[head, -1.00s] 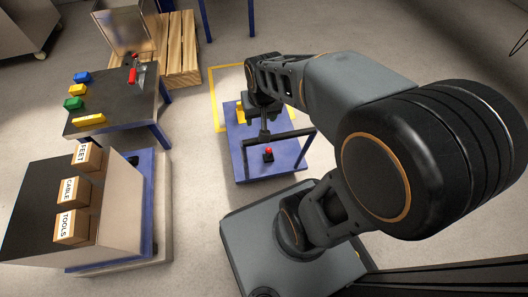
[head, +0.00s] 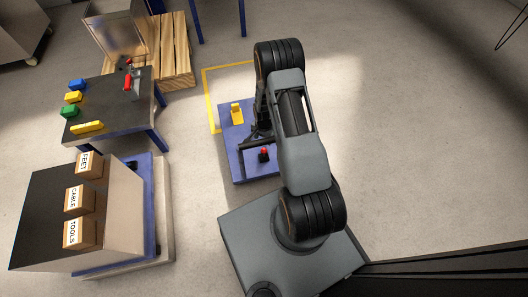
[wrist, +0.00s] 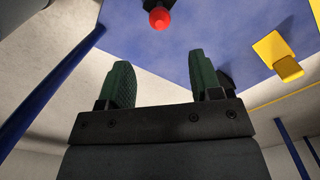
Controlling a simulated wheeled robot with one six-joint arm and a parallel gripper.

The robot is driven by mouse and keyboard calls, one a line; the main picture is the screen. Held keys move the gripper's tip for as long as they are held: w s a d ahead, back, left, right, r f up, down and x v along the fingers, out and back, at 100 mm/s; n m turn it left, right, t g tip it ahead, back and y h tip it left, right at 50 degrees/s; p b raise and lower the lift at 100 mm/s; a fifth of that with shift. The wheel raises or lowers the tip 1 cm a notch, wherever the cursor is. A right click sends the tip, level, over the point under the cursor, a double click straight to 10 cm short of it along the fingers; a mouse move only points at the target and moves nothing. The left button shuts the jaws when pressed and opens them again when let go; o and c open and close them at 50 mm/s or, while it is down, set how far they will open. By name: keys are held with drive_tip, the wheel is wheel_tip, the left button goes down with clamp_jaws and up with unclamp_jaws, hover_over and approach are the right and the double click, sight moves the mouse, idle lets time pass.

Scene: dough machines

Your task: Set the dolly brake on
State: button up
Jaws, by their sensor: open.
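The blue dolly (head: 238,168) stands on the floor ahead of my base, partly hidden by my arm. A yellow pedal-like piece (head: 237,113) sits on its far left part, and it also shows tilted up at the right of the wrist view (wrist: 278,57). A red knob on a black base (head: 264,154) is nearer me; it also shows at the top of the wrist view (wrist: 159,18). I cannot tell from looks which is the brake. My gripper (wrist: 162,80) is open and empty, its two green-padded fingers apart and touching neither piece.
A dark bar (head: 254,143) crosses the dolly near the knob. Yellow floor marking (head: 206,95) lies behind it. At left are a cart with labelled boxes (head: 80,200) and a table with coloured blocks (head: 110,100). Floor to the right is clear.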

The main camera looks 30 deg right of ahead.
sight(264, 149)
wheel_tip(264, 149, down, 13)
drive_tip(key=b, duration=0.5)
clamp_jaws()
idle(0.5)
